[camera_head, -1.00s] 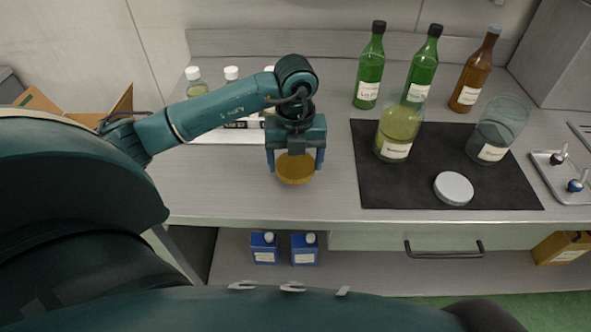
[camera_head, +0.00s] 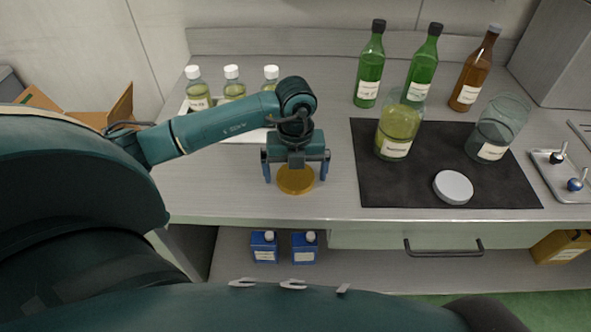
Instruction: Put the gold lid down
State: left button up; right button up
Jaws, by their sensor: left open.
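The gold lid (camera_head: 295,181) lies flat on the steel worktop, left of the black mat. My left gripper (camera_head: 296,177) is over it, pointing down, with its fingers spread apart on either side of the lid. The fingers look clear of the lid's rim. The gripper body hides the lid's far edge. My right gripper is not in view.
The black mat (camera_head: 368,190) holds a jar of yellow-green liquid (camera_head: 392,150), an empty glass jar (camera_head: 492,152) and a silver-white lid (camera_head: 453,187). Green bottles (camera_head: 370,75) and a brown bottle (camera_head: 470,80) stand behind. Small white-capped bottles (camera_head: 234,90) stand back left.

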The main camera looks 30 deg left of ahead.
aim_at(295, 176)
pick_arm(q)
jog(key=shift+r, duration=0.5)
notch_tip(295, 176, up, 11)
jog(key=b, duration=0.1)
jog(key=shift+r, duration=0.15)
jog(key=shift+s, duration=0.1)
dwell(0.3)
